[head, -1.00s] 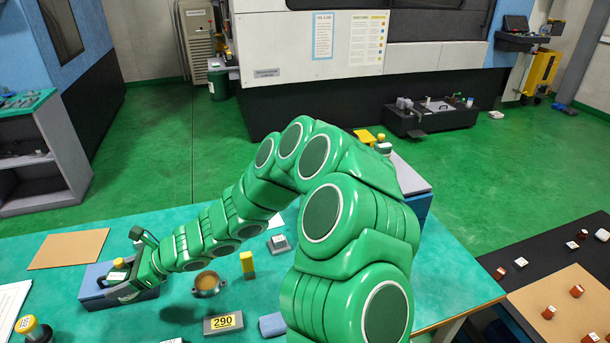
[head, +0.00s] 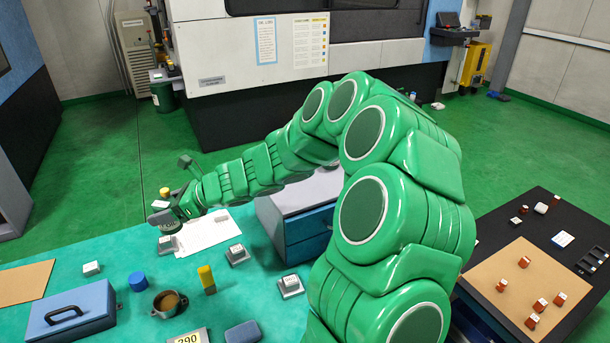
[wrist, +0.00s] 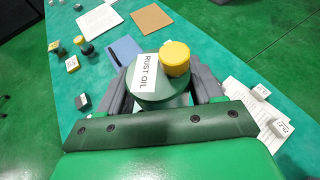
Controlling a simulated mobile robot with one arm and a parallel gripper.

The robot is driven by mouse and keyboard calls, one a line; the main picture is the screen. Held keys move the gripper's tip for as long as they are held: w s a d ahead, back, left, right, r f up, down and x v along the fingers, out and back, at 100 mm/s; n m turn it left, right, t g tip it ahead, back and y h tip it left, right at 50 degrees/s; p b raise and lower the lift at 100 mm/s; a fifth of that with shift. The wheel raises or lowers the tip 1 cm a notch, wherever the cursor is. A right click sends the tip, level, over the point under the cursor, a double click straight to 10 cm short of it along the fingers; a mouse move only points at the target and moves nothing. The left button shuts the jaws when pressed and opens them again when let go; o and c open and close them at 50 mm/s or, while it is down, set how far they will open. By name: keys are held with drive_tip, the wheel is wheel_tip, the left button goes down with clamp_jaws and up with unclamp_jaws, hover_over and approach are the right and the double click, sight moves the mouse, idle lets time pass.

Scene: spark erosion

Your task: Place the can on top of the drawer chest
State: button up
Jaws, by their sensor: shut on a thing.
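The can (wrist: 146,82) is dark green with a yellow cap and a white RUST OIL label. My gripper (wrist: 166,92) is shut on it in the wrist view, with one finger on each side. In the head view my gripper (head: 172,212) is over the far left part of the table, with the yellow cap (head: 165,192) showing. The can's lower part is mostly hidden. The drawer chest (head: 312,194) has a grey top and blue drawers. It stands at the table's far edge, right of the gripper, partly behind my arm. Its visible top is bare.
A blue toolbox (head: 75,316), blue cylinder (head: 138,281), brown-filled pot (head: 170,303) and yellow block (head: 207,280) stand at the front. Small labelled blocks (head: 237,254) and paper (head: 205,234) lie between gripper and chest. A black table (head: 482,243) is at right.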

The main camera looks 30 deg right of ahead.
drive_tip(key=s+d+r+m+t+h, duration=0.2)
drive_tip(key=d+r, duration=0.2)
drive_tip(key=d, duration=0.7)
drive_tip(key=s+d+r+m+t+h, duration=0.15)
drive_tip(key=d+r, duration=0.25)
drive_tip(key=d, duration=0.7)
drive_tip(key=s+d+r+m+t+h, duration=0.1)
drive_tip(key=s+d+r+m+t, duration=0.2)
drive_tip(key=d, duration=0.8)
drive_tip(key=shift+g, duration=0.75)
drive_tip(key=shift+w+d+f, duration=0.6)
drive_tip(key=shift+w+f, duration=0.95)
drive_tip(key=shift+w, duration=0.9)
drive_tip(key=shift+w+d+f, duration=0.6)
drive_tip(key=shift+w+f, duration=1)
drive_tip(key=shift+w, duration=0.85)
drive_tip(key=shift+w+d+f, duration=0.6)
drive_tip(key=shift+w+f, duration=0.95)
drive_tip(key=shift+w, duration=0.9)
drive_tip(key=shift+f+n+h, duration=0.25)
drive_tip(key=shift+f, duration=1.1)
drive_tip(key=o, duration=1.2)
drive_tip(key=shift+f, duration=0.15)
drive_tip(key=shift+o, duration=0.2)
